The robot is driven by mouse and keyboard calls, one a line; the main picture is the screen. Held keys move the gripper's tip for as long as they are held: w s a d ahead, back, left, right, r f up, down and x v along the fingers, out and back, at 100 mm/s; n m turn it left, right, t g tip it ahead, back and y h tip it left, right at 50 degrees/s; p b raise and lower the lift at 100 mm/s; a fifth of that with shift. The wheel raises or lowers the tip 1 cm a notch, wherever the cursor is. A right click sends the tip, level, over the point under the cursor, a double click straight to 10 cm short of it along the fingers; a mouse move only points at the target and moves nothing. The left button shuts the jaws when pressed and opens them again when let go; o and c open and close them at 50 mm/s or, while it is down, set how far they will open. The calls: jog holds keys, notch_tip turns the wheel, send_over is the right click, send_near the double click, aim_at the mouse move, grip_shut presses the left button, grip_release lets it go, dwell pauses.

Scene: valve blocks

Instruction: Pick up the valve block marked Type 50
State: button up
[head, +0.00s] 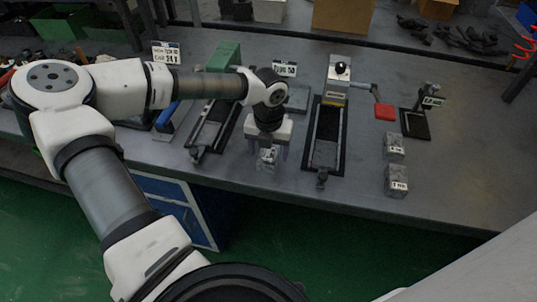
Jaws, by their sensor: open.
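Three small grey valve blocks with white labels show in the head view. One block (267,158) is at my gripper (268,160), near the front edge of the bench. My gripper points down over it, with its open fingers to the left and right of the block. Whether the fingers touch it I cannot tell. The other two blocks, an upper one (396,147) and a lower one (397,181), stand to the right. The block labels are too small to read surely, so I cannot tell which is Type 50.
Black-framed fixtures stand left (211,125) and right (326,135) of my gripper. A sign (285,69) that seems to read Type 50 stands behind a grey plate (297,98). A red-handled tool (383,110) lies to the right. The right side of the bench (460,165) is mostly clear.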

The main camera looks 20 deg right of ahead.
jog(key=c, duration=1.3)
jog(key=shift+r, duration=0.15)
jog(key=shift+c, duration=0.2)
